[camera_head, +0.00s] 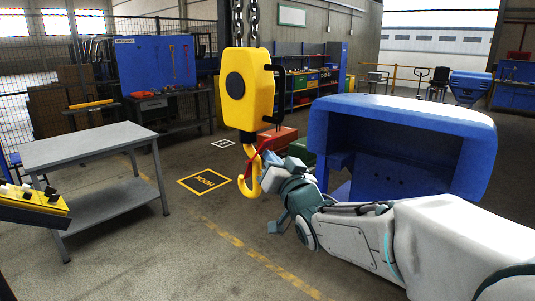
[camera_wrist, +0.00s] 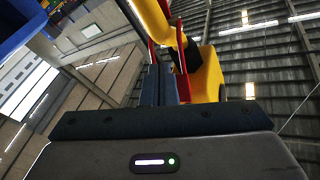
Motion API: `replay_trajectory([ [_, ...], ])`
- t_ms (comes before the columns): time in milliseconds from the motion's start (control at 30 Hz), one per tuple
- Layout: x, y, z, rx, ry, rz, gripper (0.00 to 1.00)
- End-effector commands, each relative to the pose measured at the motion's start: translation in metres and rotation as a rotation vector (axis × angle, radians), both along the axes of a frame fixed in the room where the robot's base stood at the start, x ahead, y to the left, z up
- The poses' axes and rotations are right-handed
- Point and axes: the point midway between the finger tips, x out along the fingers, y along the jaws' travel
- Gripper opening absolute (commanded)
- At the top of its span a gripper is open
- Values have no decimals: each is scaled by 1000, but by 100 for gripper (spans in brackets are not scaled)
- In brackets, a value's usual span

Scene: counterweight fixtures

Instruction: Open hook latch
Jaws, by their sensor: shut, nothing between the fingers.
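A yellow hook block (camera_head: 250,90) hangs from chains in the head view, with a yellow hook (camera_head: 246,185) below it. A red latch (camera_head: 257,158) spans the hook's opening. My gripper (camera_head: 270,157) is at the right of the hook, close to the latch. In the wrist view my gripper's dark fingers (camera_wrist: 160,82) are shut with nothing between them. The red latch (camera_wrist: 182,62) shows right beside the fingers, and the yellow block (camera_wrist: 207,75) is behind to the right. I cannot tell whether the fingers touch the latch.
A grey table (camera_head: 85,147) stands at the left, with a yellow fixture (camera_head: 35,203) at the lower left edge. A large blue housing (camera_head: 400,120) is at the right behind my arm. A marked floor square (camera_head: 205,181) lies near the hook. Open floor lies between table and hook.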

Motion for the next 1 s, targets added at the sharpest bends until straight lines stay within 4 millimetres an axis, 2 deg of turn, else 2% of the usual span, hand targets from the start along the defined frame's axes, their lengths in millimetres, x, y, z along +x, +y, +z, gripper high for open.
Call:
replay_trajectory([
  [1000, 4, 6, 11, 1, -2, 1, 0],
])
